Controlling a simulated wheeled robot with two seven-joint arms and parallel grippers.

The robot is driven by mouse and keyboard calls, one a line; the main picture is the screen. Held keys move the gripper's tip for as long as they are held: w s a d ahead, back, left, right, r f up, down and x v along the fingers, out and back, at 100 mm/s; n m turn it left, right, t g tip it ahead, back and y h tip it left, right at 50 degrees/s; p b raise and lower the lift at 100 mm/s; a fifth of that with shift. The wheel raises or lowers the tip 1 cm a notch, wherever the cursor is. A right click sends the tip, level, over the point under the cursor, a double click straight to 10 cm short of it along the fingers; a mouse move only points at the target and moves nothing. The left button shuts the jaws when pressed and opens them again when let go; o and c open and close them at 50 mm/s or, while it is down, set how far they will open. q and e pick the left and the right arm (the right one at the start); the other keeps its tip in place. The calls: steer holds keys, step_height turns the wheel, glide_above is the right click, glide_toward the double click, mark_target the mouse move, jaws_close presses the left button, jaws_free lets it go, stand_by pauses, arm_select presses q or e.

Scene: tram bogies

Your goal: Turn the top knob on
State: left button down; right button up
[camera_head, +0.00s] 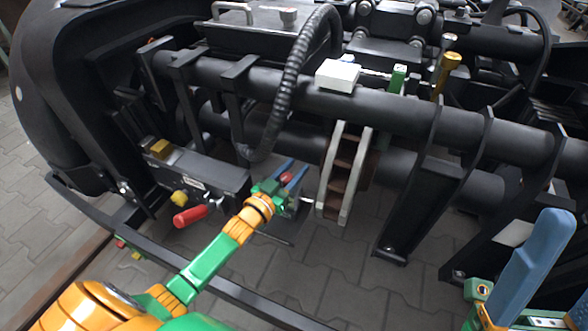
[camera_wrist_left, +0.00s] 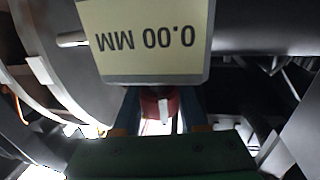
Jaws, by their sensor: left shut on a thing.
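My left gripper (camera_head: 290,172) reaches in from the lower left to the space below the long black tube, with its blue fingers on either side of a small red knob (camera_head: 286,178). In the left wrist view the gripper (camera_wrist_left: 160,108) is shut on this red knob (camera_wrist_left: 160,101), which has a white mark. The knob sits at the edge of a gauge with a display (camera_wrist_left: 147,35) that reads "0.00 MM" upside down. In the head view the gripper hides most of the gauge. My right gripper (camera_head: 545,270) is at the lower right, partly cut off, away from the knob.
A black block with a red handle (camera_head: 190,216) and a yellow knob (camera_head: 179,197) is left of my left gripper. A ladder-like bracket (camera_head: 343,172) hangs just right of it. A white box (camera_head: 338,75) sits on the tube. Paved floor shows below.

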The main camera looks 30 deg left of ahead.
mark_target(285, 183)
arm_select(q)
steer(key=n+y+p, duration=0.1)
steer(key=n+y, duration=0.1)
steer(key=y, duration=0.1)
steer(key=a+n+y+p, duration=0.1)
steer(key=y, duration=0.2)
steer(key=shift+r+n, duration=0.1)
steer(key=shift+n, duration=0.3)
steer(key=shift+a+n+y, duration=0.1)
steer(key=shift+n+y, duration=0.2)
steer(key=shift+y, duration=0.1)
arm_select(e)
steer(key=w+a+f+m+g+h, duration=0.1)
steer(key=w+f+m+g+h, duration=0.1)
steer(key=w, duration=0.5)
step_height(285, 183, down, 3)
steer(key=g+h, duration=0.1)
steer(key=h, duration=0.2)
steer(key=shift+w+r+m+g+h, duration=0.15)
steer(key=shift+w+m+g+h, duration=0.15)
steer(key=shift+g+h, duration=0.1)
arm_select(q)
steer(key=shift+c, duration=2.2)
jaws_free()
steer(key=shift+s, duration=0.1)
